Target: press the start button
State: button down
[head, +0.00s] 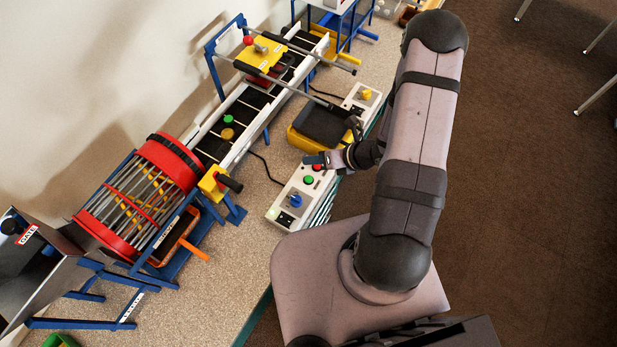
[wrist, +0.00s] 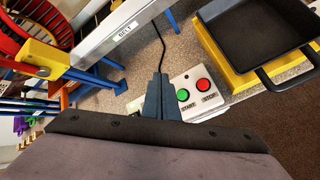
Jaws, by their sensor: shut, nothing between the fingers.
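The start button is a green round button (wrist: 183,95) on a white control box (wrist: 212,106), with the label START beside it. A red stop button (wrist: 203,85) sits beside it. In the head view the box (head: 285,213) stands on the speckled table, with the green button (head: 308,180) and the red button (head: 317,167) near its far end. My gripper (head: 307,160) is shut and empty. It is over the far end of the box, close to the buttons. In the wrist view its fingers (wrist: 161,80) are just left of the green button. I cannot tell whether they touch the box.
A black tray in a yellow holder (head: 300,138) stands just beyond the box. A conveyor belt (head: 250,100) and a red-ringed drum (head: 135,190) are to the left. A blue knob (head: 295,200) is on the box's near part. A second control box (head: 362,98) stands farther back.

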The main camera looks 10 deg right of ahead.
aim_at(312, 180)
jog(key=shift+f, duration=0.15)
notch_tip(312, 180, down, 9)
jog(key=b, duration=0.7)
jog(key=shift+r, duration=0.2)
jog(key=shift+f+b, duration=0.15)
jog(key=shift+b, duration=0.2)
dwell(1.8)
jog(key=shift+f+b, duration=0.3)
